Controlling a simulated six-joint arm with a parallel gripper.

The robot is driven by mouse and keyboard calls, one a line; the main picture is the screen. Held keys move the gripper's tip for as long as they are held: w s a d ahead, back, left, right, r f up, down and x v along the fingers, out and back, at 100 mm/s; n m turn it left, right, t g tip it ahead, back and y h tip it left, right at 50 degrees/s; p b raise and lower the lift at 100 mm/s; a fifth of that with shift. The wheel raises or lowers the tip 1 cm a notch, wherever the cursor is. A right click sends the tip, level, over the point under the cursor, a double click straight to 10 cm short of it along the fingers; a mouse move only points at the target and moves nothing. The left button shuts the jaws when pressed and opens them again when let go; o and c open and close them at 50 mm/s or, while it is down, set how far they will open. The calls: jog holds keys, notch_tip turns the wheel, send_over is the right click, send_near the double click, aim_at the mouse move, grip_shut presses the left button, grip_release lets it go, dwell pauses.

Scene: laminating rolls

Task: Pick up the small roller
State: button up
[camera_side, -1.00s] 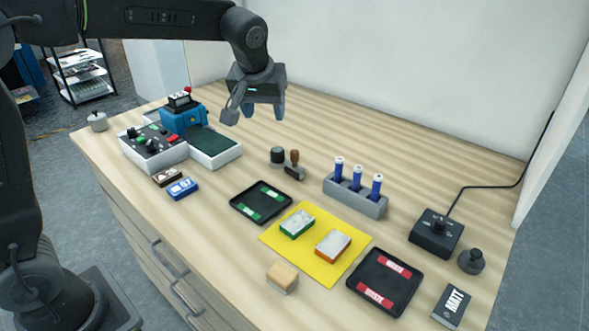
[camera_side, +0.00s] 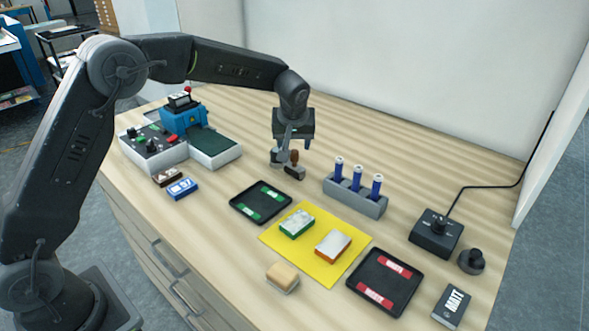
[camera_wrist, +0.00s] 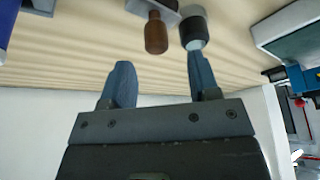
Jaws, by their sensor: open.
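The small roller (camera_side: 295,171) has a brown handle standing up from a dark grey head, and it rests on the wooden table. In the wrist view its brown handle (camera_wrist: 156,34) and part of its grey head show at the top edge. My gripper (camera_side: 294,146) is above and just behind it, pointing down, with its jaws apart and nothing between them. In the wrist view, the two blue-grey fingers of my gripper (camera_wrist: 159,68) are spread, and the handle appears between and beyond their tips.
A dark cylinder (camera_wrist: 193,27) stands close beside the roller, near one fingertip; in the side view my gripper partly hides it. A grey rack (camera_side: 355,199) with blue tubes is to the right. A black tray (camera_side: 238,206) is in front. A blue machine (camera_side: 183,122) stands at left.

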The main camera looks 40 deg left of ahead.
aim_at(294, 151)
jog(key=shift+s+d+x, duration=0.15)
jog(key=shift+x, duration=1.15)
jog(key=shift+s+d+x, duration=0.15)
jog(key=shift+x, duration=1.2)
jog(key=shift+f, duration=0.15)
jog(key=shift+c, duration=0.4)
grip_shut()
